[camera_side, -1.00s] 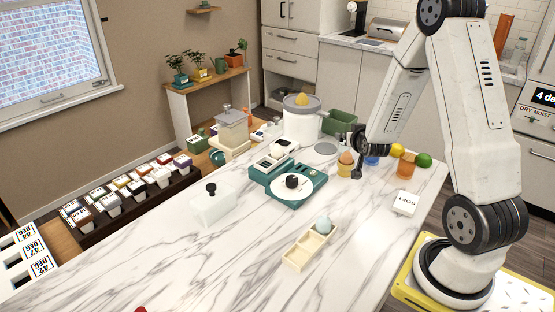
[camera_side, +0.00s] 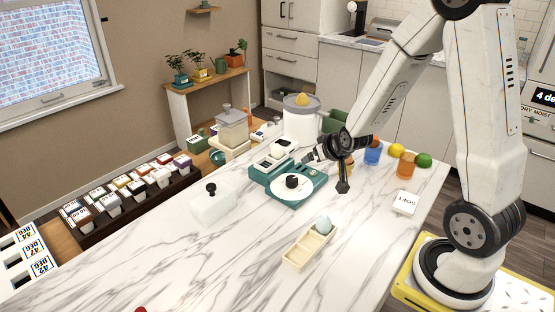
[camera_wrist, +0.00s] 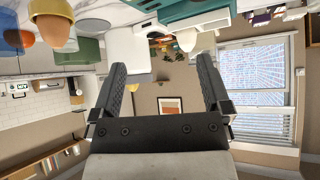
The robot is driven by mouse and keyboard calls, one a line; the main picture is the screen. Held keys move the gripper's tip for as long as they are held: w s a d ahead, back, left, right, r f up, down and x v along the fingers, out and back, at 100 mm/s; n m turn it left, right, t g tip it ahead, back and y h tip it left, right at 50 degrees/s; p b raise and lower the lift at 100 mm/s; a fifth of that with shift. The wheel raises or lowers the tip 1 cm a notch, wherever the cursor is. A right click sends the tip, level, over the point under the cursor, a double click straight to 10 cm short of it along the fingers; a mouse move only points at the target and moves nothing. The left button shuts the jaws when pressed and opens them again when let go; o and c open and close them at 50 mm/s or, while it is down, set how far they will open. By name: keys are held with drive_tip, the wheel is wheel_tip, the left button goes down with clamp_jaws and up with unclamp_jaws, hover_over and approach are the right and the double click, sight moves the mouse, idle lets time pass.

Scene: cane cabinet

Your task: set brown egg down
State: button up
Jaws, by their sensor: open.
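The brown egg (camera_wrist: 56,31) sits in a yellow cup (camera_wrist: 50,9) at the upper left of the wrist view, which is turned upside down. In the side view my gripper hides the egg, and only a little of the yellow cup shows behind it. My gripper (camera_side: 326,172) is above the counter, between the teal scale and the blue cup. Its two fingers (camera_wrist: 162,70) are spread wide with nothing between them in the wrist view. The egg is outside the fingers, apart from them.
A cream tray (camera_side: 296,254) holds a pale blue egg (camera_side: 323,226). A teal scale (camera_side: 307,192) with a black knob stands left of my gripper. Blue (camera_side: 373,156) and orange (camera_side: 405,166) cups, lemon, lime and a white SOFT card (camera_side: 405,202) lie right. The front counter is mostly clear.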

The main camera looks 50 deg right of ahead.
drive_tip(key=s+a+n+g+y, duration=0.1)
drive_tip(key=s+a+n+g, duration=0.1)
drive_tip(key=s+a, duration=0.3)
drive_tip(key=s+a+r+n+g+y, duration=0.1)
drive_tip(key=s+a, duration=0.4)
drive_tip(key=a, duration=0.5)
drive_tip(key=n+g+y, duration=0.1)
drive_tip(key=n+g, duration=0.1)
drive_tip(key=shift+a+g+y, duration=0.3)
drive_tip(key=shift+a, duration=0.1)
